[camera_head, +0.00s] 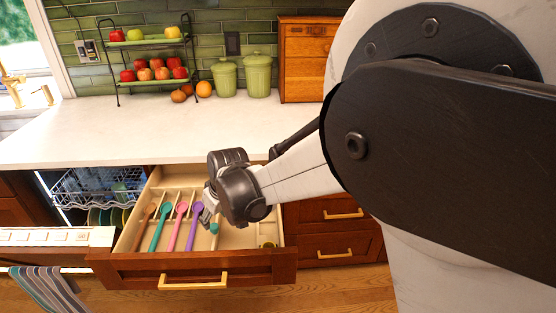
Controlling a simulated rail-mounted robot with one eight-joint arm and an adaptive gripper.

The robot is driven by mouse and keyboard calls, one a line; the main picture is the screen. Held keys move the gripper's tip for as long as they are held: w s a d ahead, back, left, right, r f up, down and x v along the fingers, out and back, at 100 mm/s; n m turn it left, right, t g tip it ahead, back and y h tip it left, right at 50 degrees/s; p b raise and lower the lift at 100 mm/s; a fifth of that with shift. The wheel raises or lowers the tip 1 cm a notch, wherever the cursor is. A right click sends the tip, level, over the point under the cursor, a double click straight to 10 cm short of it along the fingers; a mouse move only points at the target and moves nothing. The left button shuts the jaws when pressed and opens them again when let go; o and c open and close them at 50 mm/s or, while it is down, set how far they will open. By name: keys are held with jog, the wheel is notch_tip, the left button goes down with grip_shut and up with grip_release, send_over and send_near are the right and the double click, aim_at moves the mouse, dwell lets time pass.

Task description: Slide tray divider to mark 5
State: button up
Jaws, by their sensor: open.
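A light wooden tray (237,240) lines the open drawer (130,268) below the counter. Thin pale divider slats stand between several utensils on its left side. I cannot tell which one is the sliding divider, and no numbered marks are readable. A brown spoon (143,228), a teal spoon (158,231), a pink spoon (176,229) and a purple spoon (194,229) lie in the left compartments. My gripper (207,216) is open and low over the tray's middle, just right of the purple spoon. My wrist hides the tray's back middle. I cannot tell whether the fingers touch anything.
The dishwasher (95,190) is open to the left, its door (60,237) beside the drawer. A teal-tipped utensil (214,229) and a small greenish item (267,242) lie in the tray's right part. The white counter (130,130) is clear in front of the fruit stand (145,72) and green canisters (257,77).

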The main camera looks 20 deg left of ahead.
aim_at(214, 226)
jog(key=shift+x, duration=2.75)
jog(key=shift+w, duration=0.1)
grip_shut()
